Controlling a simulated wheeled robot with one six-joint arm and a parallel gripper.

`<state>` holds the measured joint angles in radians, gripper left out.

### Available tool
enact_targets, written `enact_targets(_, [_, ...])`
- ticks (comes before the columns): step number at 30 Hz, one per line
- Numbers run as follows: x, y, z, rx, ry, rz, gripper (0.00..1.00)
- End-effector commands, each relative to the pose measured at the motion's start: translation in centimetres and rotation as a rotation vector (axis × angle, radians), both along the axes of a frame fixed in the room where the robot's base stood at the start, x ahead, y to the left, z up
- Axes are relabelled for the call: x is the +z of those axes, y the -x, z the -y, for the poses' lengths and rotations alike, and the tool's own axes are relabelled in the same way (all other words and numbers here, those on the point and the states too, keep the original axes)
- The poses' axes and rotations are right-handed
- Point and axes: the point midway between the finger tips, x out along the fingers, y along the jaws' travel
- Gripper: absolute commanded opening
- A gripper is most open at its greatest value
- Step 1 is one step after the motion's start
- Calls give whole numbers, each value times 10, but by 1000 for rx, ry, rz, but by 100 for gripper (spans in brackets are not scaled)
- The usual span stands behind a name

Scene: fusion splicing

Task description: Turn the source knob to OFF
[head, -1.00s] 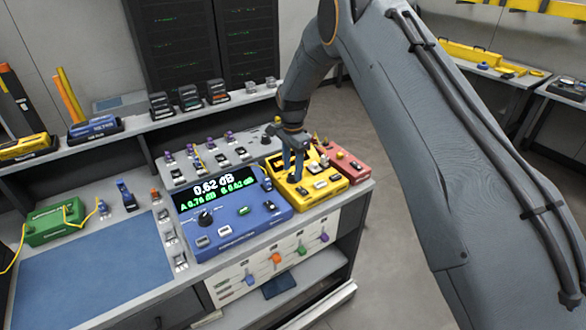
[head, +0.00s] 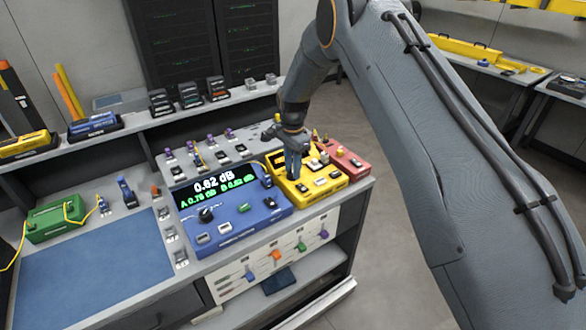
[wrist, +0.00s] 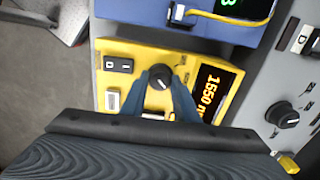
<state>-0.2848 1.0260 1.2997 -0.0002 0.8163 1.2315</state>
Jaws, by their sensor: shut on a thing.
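The yellow source box (head: 322,190) stands at the right of the bench in the head view. In the wrist view the same yellow box (wrist: 112,50) shows a lit display (wrist: 208,92) reading 1550 nm. Its black round source knob (wrist: 160,75) sits beside the display. My gripper (wrist: 160,82) has its blue fingers on opposite sides of the knob and is shut on it. In the head view my gripper (head: 294,176) reaches down onto the box and hides the knob. The knob's pointer direction is hard to read.
A blue meter (head: 240,215) showing 0.62 dB stands close to the left of the yellow box. A red box (head: 347,162) stands close behind it on the right. A grey panel with another black knob (wrist: 283,115) lies beyond the display. A blue mat (head: 90,275) is clear.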

Motion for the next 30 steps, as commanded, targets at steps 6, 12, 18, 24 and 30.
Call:
enact_targets(6, [-1,-1,0,104,-1,1,5])
enact_targets(12, [-2,-1,-1,270,-1,2,5])
enact_targets(18, [-2,-2,-1,461,0,3,5])
enact_targets(24, [-1,-1,-1,651,0,3,5])
enact_targets(30, [0,-2,-1,841,0,4,5])
